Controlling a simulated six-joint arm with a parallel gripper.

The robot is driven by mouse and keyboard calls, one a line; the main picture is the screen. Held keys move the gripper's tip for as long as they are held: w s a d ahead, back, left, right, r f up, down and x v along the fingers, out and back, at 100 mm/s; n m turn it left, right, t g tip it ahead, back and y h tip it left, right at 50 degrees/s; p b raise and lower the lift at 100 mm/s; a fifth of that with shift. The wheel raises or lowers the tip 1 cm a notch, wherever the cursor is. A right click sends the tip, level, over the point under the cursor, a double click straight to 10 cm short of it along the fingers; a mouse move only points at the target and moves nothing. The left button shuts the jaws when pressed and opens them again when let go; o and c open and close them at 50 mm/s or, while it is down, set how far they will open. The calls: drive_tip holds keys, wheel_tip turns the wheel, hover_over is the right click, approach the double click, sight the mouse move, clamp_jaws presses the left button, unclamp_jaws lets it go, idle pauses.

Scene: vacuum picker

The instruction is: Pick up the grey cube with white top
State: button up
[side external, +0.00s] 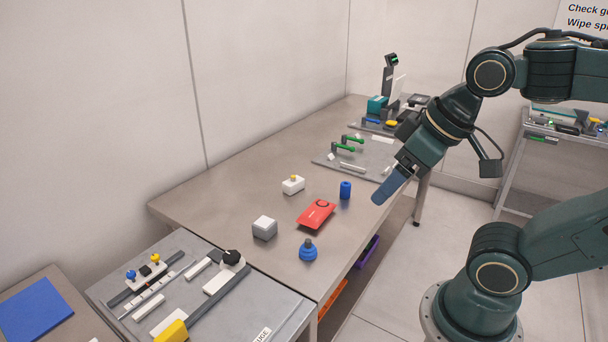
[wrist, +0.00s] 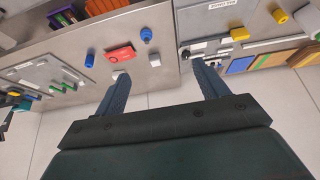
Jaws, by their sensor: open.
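The grey cube with a white top (side external: 264,228) sits upright on the metal table, left of the red item. It also shows small in the wrist view (wrist: 154,60), between my two spread fingers. My gripper (side external: 380,194) is open and empty, up to the right of the cube and well apart from it. In the wrist view my gripper (wrist: 161,72) has its fingers wide apart, with nothing between them up close.
A fixture board (side external: 285,308) adjoins the table at front left. Bare table lies behind the cube.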

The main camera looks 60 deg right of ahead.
drive_tip(key=n+g, duration=0.6)
drive_tip(key=n, duration=1.2)
hover_over(264, 223)
wheel_tip(264, 223, down, 15)
drive_tip(key=shift+d+r, duration=0.1)
drive_tip(key=shift+f, duration=4.25)
